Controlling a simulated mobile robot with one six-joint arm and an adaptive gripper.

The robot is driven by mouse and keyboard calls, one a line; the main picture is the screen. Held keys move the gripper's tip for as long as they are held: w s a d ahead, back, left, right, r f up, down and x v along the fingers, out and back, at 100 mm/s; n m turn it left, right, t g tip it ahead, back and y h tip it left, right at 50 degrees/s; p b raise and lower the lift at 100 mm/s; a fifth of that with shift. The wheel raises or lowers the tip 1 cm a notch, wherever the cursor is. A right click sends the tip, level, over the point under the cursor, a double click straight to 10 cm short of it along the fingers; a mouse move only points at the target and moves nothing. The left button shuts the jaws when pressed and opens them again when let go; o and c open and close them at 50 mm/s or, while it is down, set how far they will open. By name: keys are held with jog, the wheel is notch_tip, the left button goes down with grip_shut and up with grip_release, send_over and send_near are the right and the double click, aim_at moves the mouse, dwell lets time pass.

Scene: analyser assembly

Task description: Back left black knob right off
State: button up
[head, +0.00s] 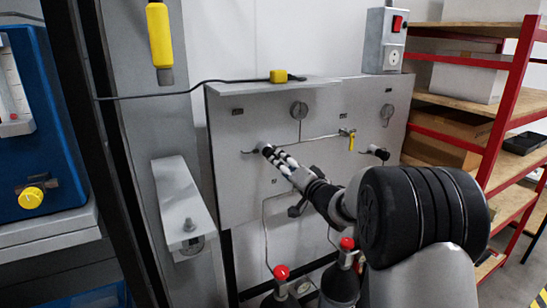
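A grey upright panel (240,190) stands in the middle of the head view. My gripper (269,152) reaches up and left from the lower right, with its fingertips at the panel's left half, where a thin pipe ends. Dark material shows at the fingertips; I cannot tell whether it is a black knob or the finger pads, nor whether the fingers are closed on anything. A left knob there is at least partly hidden by the fingers. A similar black knob (379,153) sticks out at the panel's right side, clear of my gripper.
Round gauges (299,110) and a yellow-handled valve (350,141) sit on the panel. Red-topped cylinders (281,273) stand below. A grey box with a red switch (387,40) is above right. A grey post (150,120) and blue unit (40,130) are left; red-framed shelves (505,100) are right.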

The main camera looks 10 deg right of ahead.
jog(key=x, duration=0.7)
jog(key=shift+w, duration=0.2)
jog(key=c, duration=1.1)
jog(key=shift+o, duration=0.2)
jog(key=shift+n, duration=0.3)
